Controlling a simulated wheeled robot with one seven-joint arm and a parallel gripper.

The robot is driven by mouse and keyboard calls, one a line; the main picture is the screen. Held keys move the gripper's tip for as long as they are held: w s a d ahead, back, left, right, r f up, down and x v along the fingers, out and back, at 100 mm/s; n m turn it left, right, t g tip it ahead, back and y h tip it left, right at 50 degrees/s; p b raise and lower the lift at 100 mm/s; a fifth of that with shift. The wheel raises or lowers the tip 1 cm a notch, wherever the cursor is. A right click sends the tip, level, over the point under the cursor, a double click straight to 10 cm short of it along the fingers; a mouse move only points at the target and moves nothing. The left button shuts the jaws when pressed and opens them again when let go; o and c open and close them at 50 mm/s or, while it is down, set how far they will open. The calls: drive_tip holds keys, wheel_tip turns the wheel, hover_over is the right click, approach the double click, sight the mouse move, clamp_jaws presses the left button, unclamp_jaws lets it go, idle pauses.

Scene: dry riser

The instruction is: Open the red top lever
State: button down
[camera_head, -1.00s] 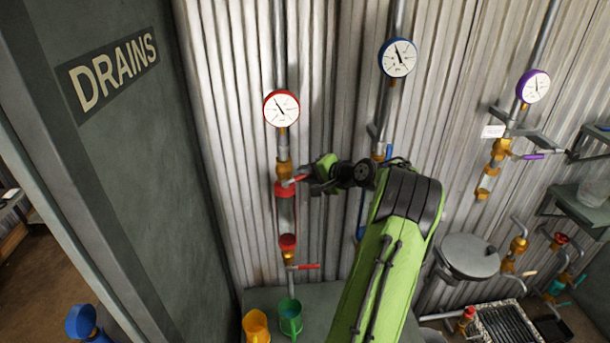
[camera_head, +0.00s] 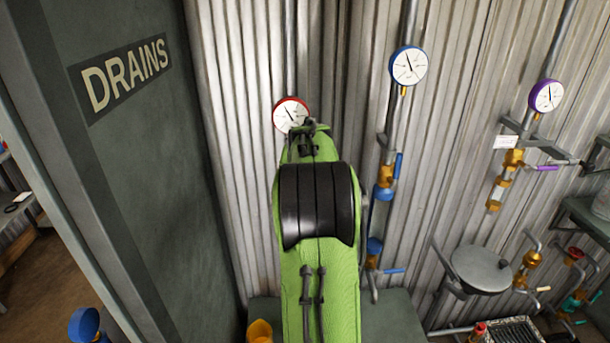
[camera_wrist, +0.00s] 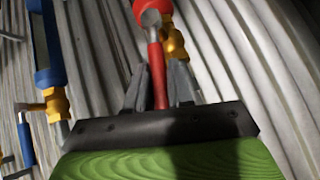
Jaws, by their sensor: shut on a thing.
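The red lever (camera_wrist: 153,52) shows in the wrist view as a red bar running down from a grey end and a red fitting at the top. My gripper (camera_wrist: 160,82) has one grey finger on each side of the bar and is shut on it. A brass valve fitting (camera_wrist: 175,42) is just right of the lever. In the head view, my arm covers the red riser's valves, both levers and the gripper. Only the red-rimmed gauge (camera_head: 290,113) shows above the arm.
The blue riser with its blue-rimmed gauge (camera_head: 409,66) and blue lever (camera_head: 398,166) stands close right of my arm. A purple-rimmed gauge (camera_head: 546,96) is farther right. The dark DRAINS panel (camera_head: 170,190) is at left.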

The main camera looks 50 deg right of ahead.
drive_tip(key=shift+w+a+n+g+h, duration=0.4)
drive_tip(key=shift+w+a+n+g, duration=0.1)
drive_tip(key=shift+g, duration=0.1)
idle(0.3)
drive_tip(key=c, duration=1.1)
unclamp_jaws()
drive_tip(key=v, duration=1.5)
drive_tip(key=shift+a+r+b, duration=0.25)
drive_tip(key=shift+a+b, duration=0.1)
drive_tip(key=shift+b, duration=0.1)
